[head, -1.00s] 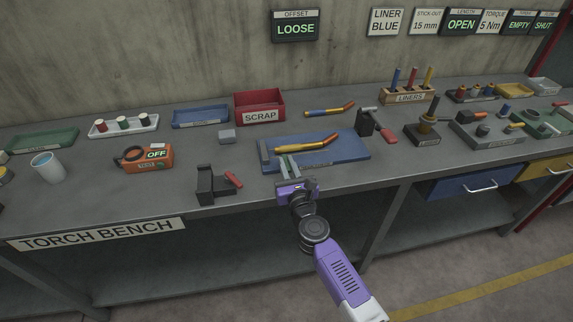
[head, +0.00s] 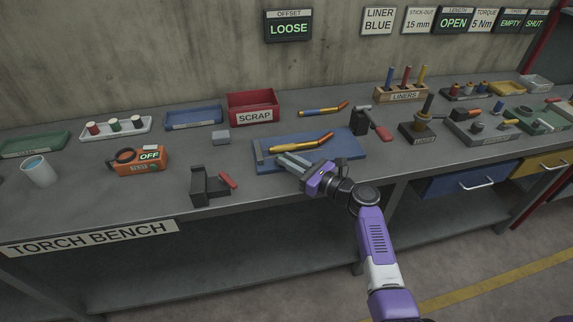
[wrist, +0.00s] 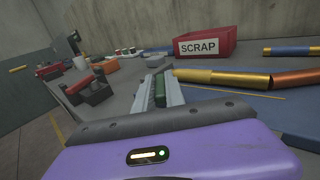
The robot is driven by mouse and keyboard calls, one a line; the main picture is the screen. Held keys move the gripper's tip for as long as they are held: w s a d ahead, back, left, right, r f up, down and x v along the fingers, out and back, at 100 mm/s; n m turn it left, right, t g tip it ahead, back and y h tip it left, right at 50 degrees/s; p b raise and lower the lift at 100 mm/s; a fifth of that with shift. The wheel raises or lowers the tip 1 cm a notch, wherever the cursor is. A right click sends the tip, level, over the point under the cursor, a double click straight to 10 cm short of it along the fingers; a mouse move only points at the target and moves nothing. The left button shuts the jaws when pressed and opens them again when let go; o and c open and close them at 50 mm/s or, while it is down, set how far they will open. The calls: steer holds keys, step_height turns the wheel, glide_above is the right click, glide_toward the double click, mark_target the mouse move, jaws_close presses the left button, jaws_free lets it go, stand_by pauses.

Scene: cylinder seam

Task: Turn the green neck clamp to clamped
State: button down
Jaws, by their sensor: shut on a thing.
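My gripper (head: 284,160) is over the front left part of the blue mat (head: 350,149), its fingers pointing left. In the wrist view its two grey fingers are shut on a slim green piece (wrist: 160,88), which looks like the handle of the green neck clamp. The clamp's body is mostly hidden behind my fingers in the head view. A yellow torch with a copper neck (head: 300,145) lies on the mat just behind my fingers; it also shows in the wrist view (wrist: 222,76). The OFFSET sign (head: 289,28) on the wall reads LOOSE.
A black fixture with a red lever (head: 208,187) stands left of my gripper, near the bench's front edge. Another red-levered fixture (head: 362,121) stands right of the mat. The red SCRAP bin (head: 253,106) is behind. Bare bench lies between the left fixture and the mat.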

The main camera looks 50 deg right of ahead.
steer(key=n+y+b, duration=0.1)
steer(key=d+n+y, duration=0.1)
steer(key=y, duration=0.1)
steer(key=n+g+y+b, duration=0.1)
steer(key=y, duration=0.1)
steer(key=shift+w+d+f+b, duration=0.15)
steer(key=shift+w+d+b, duration=0.05)
steer(key=shift+d+b, duration=0.15)
steer(key=n+g+y+b, duration=0.1)
steer(key=n+y+b, duration=0.1)
steer(key=y, duration=0.1)
steer(key=shift+w+d+n+g, duration=0.15)
steer(key=shift+n+g, duration=0.15)
steer(key=shift+g, duration=0.1)
steer(key=shift+y+b, duration=0.35)
steer(key=shift+y, duration=0.05)
steer(key=c, duration=1.4)
jaws_free()
steer(key=shift+b+v, duration=0.45)
steer(key=shift+v, duration=3.45)
